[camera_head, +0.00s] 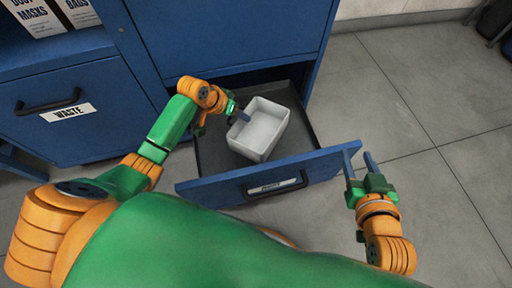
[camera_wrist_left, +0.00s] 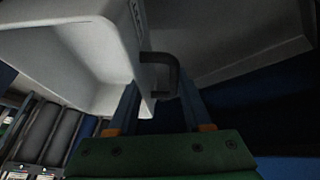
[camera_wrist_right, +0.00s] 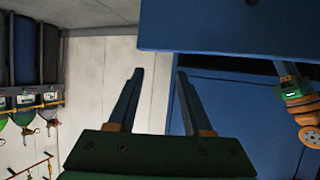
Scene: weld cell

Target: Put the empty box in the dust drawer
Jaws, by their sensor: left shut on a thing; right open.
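The empty box (camera_head: 259,131) is white, open-topped and inside the pulled-out dust drawer (camera_head: 215,160) in the head view. I cannot tell whether its base touches the drawer floor. In the left wrist view the box (camera_wrist_left: 95,45) fills the upper left, close to the left gripper (camera_wrist_left: 160,100). My right gripper (camera_head: 358,164) is open and empty, just right of the drawer front (camera_head: 325,166). In the right wrist view the right gripper (camera_wrist_right: 158,90) shows apart fingers with nothing between them.
A closed blue drawer labelled WASTE (camera_head: 68,113) is left of the open drawer.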

